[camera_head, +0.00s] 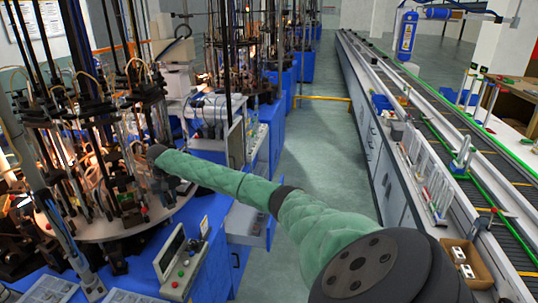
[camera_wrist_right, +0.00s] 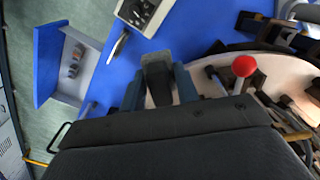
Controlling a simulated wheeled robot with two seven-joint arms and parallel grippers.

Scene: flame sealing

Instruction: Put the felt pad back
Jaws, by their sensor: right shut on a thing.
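My right arm reaches from the lower right across to the round sealing machine at the left in the head view, and its far end is beside that machine. In the right wrist view my right gripper (camera_wrist_right: 159,88) is shut on a dark grey piece, which looks like the felt pad (camera_wrist_right: 156,70), between its two blue-grey fingers. The pad is over or close to the blue table (camera_wrist_right: 200,30); I cannot tell whether it touches. The lower part of the gripper is hidden behind the dark wrist housing. My left gripper is not in view.
The round machine (camera_head: 120,228) has many rods and glowing burners close to my right arm. A control box (camera_head: 183,262) stands at the table's front. A red knob (camera_wrist_right: 243,66) is right of the gripper. An open blue drawer (camera_head: 246,222) juts out. The aisle floor (camera_head: 325,140) is clear.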

